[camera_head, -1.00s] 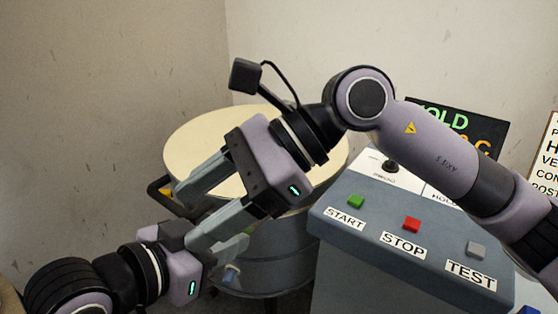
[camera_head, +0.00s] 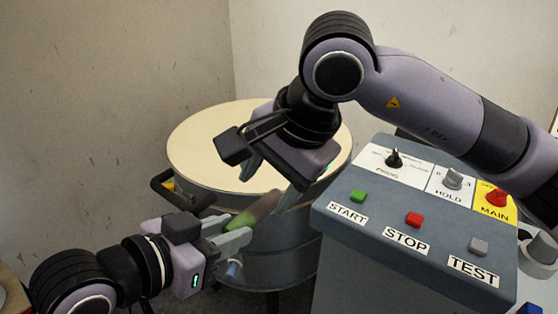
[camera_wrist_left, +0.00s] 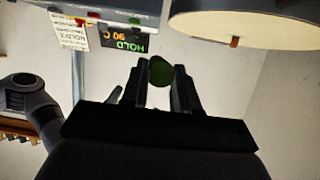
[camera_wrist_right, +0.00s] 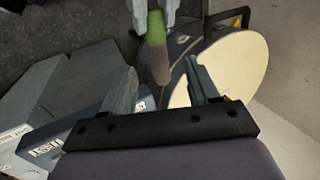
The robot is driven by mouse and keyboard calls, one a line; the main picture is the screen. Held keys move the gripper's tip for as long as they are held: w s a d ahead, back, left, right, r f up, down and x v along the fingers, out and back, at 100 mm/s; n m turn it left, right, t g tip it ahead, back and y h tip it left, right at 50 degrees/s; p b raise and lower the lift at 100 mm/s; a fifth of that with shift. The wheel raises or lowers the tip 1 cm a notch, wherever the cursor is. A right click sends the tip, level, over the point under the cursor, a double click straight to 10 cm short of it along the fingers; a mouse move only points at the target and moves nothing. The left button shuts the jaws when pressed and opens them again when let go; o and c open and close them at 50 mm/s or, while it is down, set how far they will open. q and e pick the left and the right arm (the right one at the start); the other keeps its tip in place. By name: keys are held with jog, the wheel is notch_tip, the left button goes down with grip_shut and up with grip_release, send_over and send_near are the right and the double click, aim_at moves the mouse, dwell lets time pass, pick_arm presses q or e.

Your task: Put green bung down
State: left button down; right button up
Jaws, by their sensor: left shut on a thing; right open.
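The green bung (camera_head: 244,219) has a green end and a brownish-pink end. My left gripper (camera_head: 230,231) is shut on its green part, low in the head view, and holds it tilted in the air in front of the drum. In the left wrist view the round green end of the bung (camera_wrist_left: 160,72) sits between the fingers. My right gripper (camera_head: 270,182) is open above it. In the right wrist view the brownish end of the bung (camera_wrist_right: 159,62) points into the gap between the right fingers, and I see no contact.
A drum (camera_head: 195,142) with a cream top and a black side handle (camera_head: 165,188) stands behind the grippers. A grey control console (camera_head: 330,218) with START, STOP and TEST buttons stands at the right. Bare wall and free air lie at the left.

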aim_at(255, 208)
jog(key=x, duration=0.6)
jog(key=shift+w+a+f, duration=0.1)
jog(key=shift+a+f, duration=0.1)
jog(key=shift+f, duration=0.15)
grip_shut()
pick_arm(q)
jog(key=c, duration=0.8)
grip_release()
